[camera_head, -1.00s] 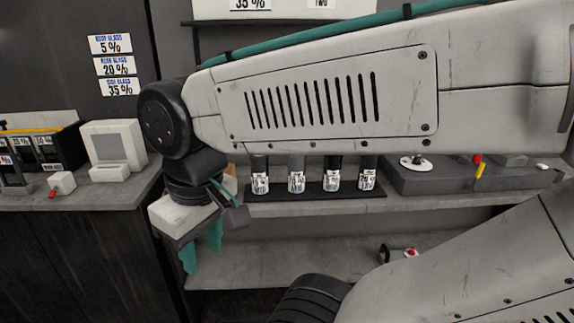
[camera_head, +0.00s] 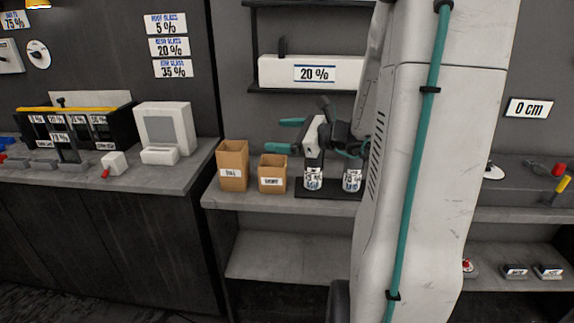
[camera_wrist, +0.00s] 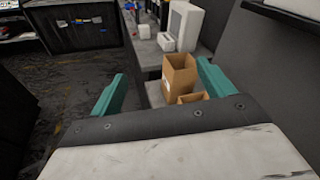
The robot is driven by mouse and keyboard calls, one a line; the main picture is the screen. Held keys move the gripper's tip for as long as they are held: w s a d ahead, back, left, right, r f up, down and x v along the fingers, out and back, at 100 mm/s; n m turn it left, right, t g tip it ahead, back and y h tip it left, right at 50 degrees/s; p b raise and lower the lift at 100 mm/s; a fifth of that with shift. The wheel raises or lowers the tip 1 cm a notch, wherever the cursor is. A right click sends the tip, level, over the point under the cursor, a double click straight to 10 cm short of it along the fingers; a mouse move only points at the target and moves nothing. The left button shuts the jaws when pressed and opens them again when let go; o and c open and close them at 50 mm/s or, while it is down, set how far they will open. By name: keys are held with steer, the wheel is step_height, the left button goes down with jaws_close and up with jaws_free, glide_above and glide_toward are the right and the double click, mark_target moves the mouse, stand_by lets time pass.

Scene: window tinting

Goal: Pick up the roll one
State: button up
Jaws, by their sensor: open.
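I cannot read which is roll one. My arm hides the area to their right. My gripper (camera_head: 287,136) is open, its teal fingers pointing left, above and left of the left roll in the picture. Its body overlaps that roll's top in the view; I cannot tell if they touch. In the wrist view, no roll shows between the fingers of my gripper (camera_wrist: 163,88).
A taller cardboard box (camera_head: 233,165) and a shorter one (camera_head: 272,174) stand left of the rolls; the taller one also shows in the wrist view (camera_wrist: 179,75). A white monitor (camera_head: 164,128) is further left. A shelf with a "20 %" sign (camera_head: 314,73) hangs above.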

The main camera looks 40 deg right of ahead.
mark_target(322, 154)
steer(key=s+d+f+m+t+h, duration=0.15)
steer(key=d+m+h, duration=0.25)
steer(key=d, duration=0.4)
steer(key=s+d+f+m+t+h, duration=0.1)
steer(key=s+d+f+m+h, duration=0.2)
steer(key=d, duration=0.4)
steer(key=shift+m, duration=0.7)
steer(key=f, duration=0.2)
steer(key=w+f, duration=0.1)
steer(key=f, duration=0.1)
steer(key=w+f, duration=0.1)
steer(key=f, duration=0.1)
steer(key=shift+d+f, duration=0.25)
steer(key=w, duration=0.6)
steer(key=shift+w+d, duration=0.2)
steer(key=shift+w, duration=0.05)
steer(key=shift+h, duration=0.4)
steer(key=c, duration=1.5)
steer(key=shift+r, duration=0.1)
steer(key=shift+c, duration=0.5)
steer(key=shift+r, duration=0.1)
